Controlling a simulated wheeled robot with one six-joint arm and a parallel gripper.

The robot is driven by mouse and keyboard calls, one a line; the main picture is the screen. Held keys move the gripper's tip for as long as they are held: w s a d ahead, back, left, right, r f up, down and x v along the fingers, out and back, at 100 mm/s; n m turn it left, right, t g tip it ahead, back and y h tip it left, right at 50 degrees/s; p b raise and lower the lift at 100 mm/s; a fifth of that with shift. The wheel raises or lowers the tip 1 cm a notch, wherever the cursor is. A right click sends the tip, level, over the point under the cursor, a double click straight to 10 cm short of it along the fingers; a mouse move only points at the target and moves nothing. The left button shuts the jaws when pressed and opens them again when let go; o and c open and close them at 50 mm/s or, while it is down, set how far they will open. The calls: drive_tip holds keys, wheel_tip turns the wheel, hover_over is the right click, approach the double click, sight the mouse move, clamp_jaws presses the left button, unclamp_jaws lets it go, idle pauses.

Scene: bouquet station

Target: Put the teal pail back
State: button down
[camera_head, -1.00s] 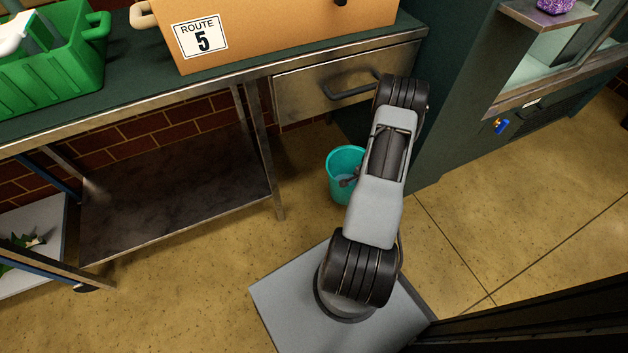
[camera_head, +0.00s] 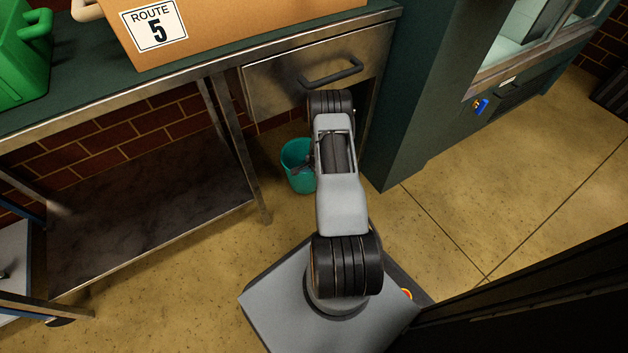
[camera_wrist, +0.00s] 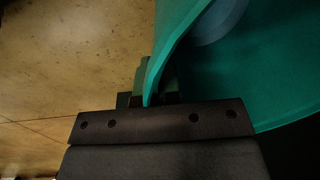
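The teal pail (camera_head: 293,172) is in the gap under the drawer, right of the workbench leg, partly hidden behind my arm. I cannot tell whether it touches the floor. My gripper (camera_head: 309,167) is at the pail's right rim, mostly hidden by my arm. In the wrist view the pail's teal wall (camera_wrist: 285,75) fills the upper right. Its rim runs down between the fingers of my gripper (camera_wrist: 155,90), which look shut on it. Part of the pail's pale blue inner bottom shows.
The metal workbench drawer (camera_head: 300,80) with its dark handle hangs above the pail. The workbench leg (camera_head: 240,160) and lower shelf (camera_head: 150,215) are to the left. A dark green cabinet (camera_head: 415,100) stands to the right. Open floor (camera_head: 480,210) lies at the right.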

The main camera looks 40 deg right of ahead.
drive_tip(key=shift+w+f+b, duration=0.3)
drive_tip(key=shift+w+f, duration=0.25)
drive_tip(key=shift+f, duration=0.05)
drive_tip(key=shift+w+f+b, duration=0.15)
drive_tip(key=shift+f+b, duration=0.9)
drive_tip(key=shift+f, duration=0.45)
drive_tip(key=shift+a+f, duration=0.1)
drive_tip(key=shift+f, duration=0.05)
drive_tip(key=c, duration=1.8)
unclamp_jaws()
drive_tip(key=shift+f, duration=0.1)
drive_tip(key=o, duration=0.5)
drive_tip(key=r+p, duration=0.1)
drive_tip(key=r, duration=0.1)
drive_tip(key=r+p, duration=0.1)
drive_tip(key=r, duration=0.2)
drive_tip(key=s+r+p, duration=0.1)
drive_tip(key=r, duration=0.2)
drive_tip(key=shift+p, duration=0.35)
